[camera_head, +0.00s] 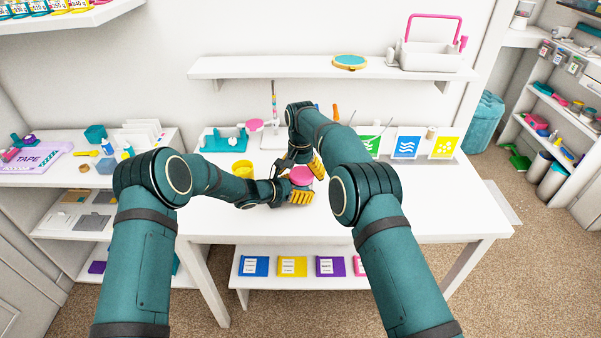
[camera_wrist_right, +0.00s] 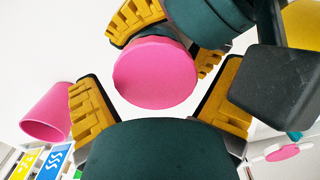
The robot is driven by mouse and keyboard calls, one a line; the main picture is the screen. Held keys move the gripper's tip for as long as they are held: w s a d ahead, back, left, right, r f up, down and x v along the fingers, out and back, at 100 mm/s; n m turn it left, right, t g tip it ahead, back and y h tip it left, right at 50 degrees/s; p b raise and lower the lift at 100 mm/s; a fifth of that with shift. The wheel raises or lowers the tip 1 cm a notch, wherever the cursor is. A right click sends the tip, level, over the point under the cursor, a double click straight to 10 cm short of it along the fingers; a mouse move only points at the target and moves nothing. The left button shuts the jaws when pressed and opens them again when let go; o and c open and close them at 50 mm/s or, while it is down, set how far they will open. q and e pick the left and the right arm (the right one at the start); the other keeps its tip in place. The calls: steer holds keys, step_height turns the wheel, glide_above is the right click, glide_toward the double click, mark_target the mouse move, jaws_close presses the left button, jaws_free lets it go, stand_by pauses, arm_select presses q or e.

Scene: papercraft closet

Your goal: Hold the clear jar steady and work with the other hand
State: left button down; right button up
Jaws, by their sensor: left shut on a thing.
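The jar's round pink lid (camera_head: 300,175) shows at the middle of the table in the head view. It also shows face-on in the right wrist view (camera_wrist_right: 155,73). The clear body is mostly hidden by the grippers. My left gripper (camera_head: 298,196) is shut on the jar, its yellow fingers around it below the lid. My right gripper (camera_head: 303,163) is at the lid from behind and above. In the right wrist view my right gripper (camera_wrist_right: 158,88) has its yellow fingers wide apart, one on each side of the lid, with white gaps beside it.
A yellow container (camera_head: 242,169) and a teal device (camera_head: 226,142) stand left of the grippers. Cards, including a blue one (camera_head: 406,146), stand behind right. A pink cup-like thing (camera_wrist_right: 46,114) shows in the right wrist view. A wall shelf (camera_head: 300,68) hangs above. The table's front right (camera_head: 450,215) is clear.

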steer(key=shift+r, duration=0.15)
steer(key=shift+o, duration=0.3)
steer(key=shift+r, duration=2.3)
steer(key=m, duration=0.2)
steer(key=r+m, duration=0.1)
steer(key=m, duration=0.3)
steer(key=shift+d+r, duration=0.2)
steer(key=shift+r, duration=0.1)
steer(key=m, duration=0.1)
steer(key=r+m, duration=0.1)
steer(key=m, duration=0.3)
steer(key=shift+a+r, duration=0.1)
steer(key=shift+r, duration=0.15)
steer(key=shift+f, duration=3.9)
steer(key=shift+c, duration=0.3)
